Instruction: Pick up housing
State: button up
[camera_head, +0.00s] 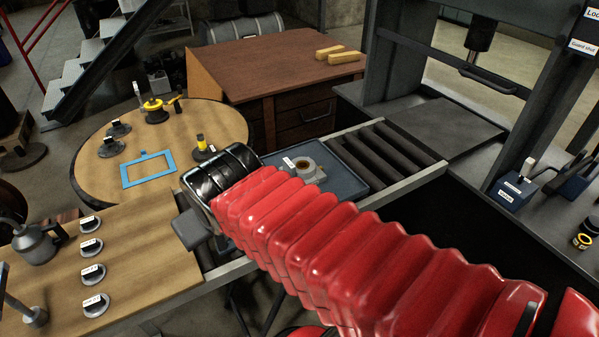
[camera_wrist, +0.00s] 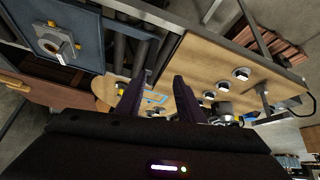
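The housing (camera_head: 305,169) is a grey, round-bored metal part on a blue tray (camera_head: 343,184) on the roller conveyor, just right of my arm's wrist in the head view. In the wrist view the housing (camera_wrist: 54,43) sits at the upper left, away from my fingers, on the tray (camera_wrist: 88,22). My gripper (camera_wrist: 158,80) has its two dark fingers apart with nothing between them.
A round wooden table (camera_head: 95,165) holds a blue frame (camera_head: 148,169) and several small parts. A wooden bench (camera_head: 140,262) at the lower left holds several labelled discs and a grey pot (camera_head: 35,242). Conveyor rollers (camera_head: 390,152) run right to a press (camera_head: 450,125). A brown desk (camera_head: 265,65) stands behind.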

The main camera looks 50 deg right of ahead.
jog(key=w+d+f+m+t+h, duration=0.15)
jog(key=w+d, duration=0.35)
jog(key=d, duration=0.5)
jog(key=m+t+h, duration=0.1)
jog(key=t, duration=0.5)
send_near(291, 164)
jog(key=shift+w+d+f, duration=0.15)
jog(key=shift+w+f, duration=0.05)
jog(key=shift+w, duration=0.3)
jog(key=shift+w+h, duration=0.15)
jog(key=shift+h, duration=0.2)
jog(key=shift+x, duration=4.1)
jog(key=shift+f, duration=0.1)
